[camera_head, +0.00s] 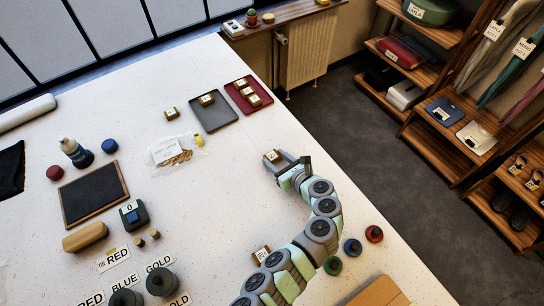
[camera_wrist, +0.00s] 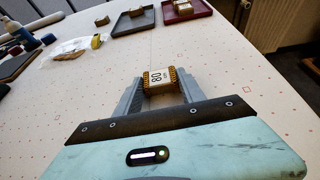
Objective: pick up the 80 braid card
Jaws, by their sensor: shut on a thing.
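The 80 braid card (camera_wrist: 159,80) is a small card wound with gold-brown braid, with a white label reading "80". In the wrist view it sits between the tips of my gripper (camera_wrist: 160,92), which is shut on it. In the head view my gripper (camera_head: 287,163) is over the right part of the white table, with the card (camera_head: 272,156) at its tips. I cannot tell for sure whether the card touches the table or is held just above it.
A grey tray (camera_head: 212,119) holds one braid card and a dark red tray (camera_head: 262,104) holds several. A loose card (camera_head: 171,113) lies left of the grey tray. Another card (camera_head: 261,254) lies beside my arm. A plastic bag (camera_head: 168,151) lies left. Table around my gripper is clear.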

